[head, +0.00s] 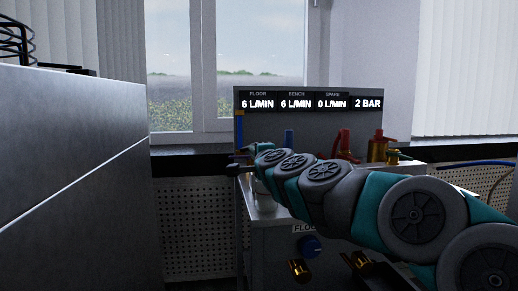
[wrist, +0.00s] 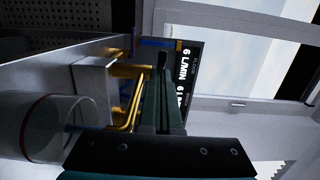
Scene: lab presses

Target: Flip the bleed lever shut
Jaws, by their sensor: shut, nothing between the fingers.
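My gripper (wrist: 163,60) shows in the wrist view with its fingers together and nothing between them. In the head view my arm reaches left across the valve unit (head: 275,240), and the gripper end is dark and hard to make out near the panel's left edge. A narrow upright blue piece with orange (head: 239,125) is at that edge; in the wrist view this blue bar (wrist: 160,43) lies just beyond the fingertips, contact unclear. A blue lever (head: 288,138) and red levers (head: 345,140) stand behind my arm. No label shows which is the bleed lever.
The display panel (head: 308,125) reads 6, 6 and 0 L/MIN and 2 BAR. Brass pipework (wrist: 128,95) and a clear cylinder (wrist: 45,130) are close beside the fingers. A large grey cabinet (head: 75,170) stands left.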

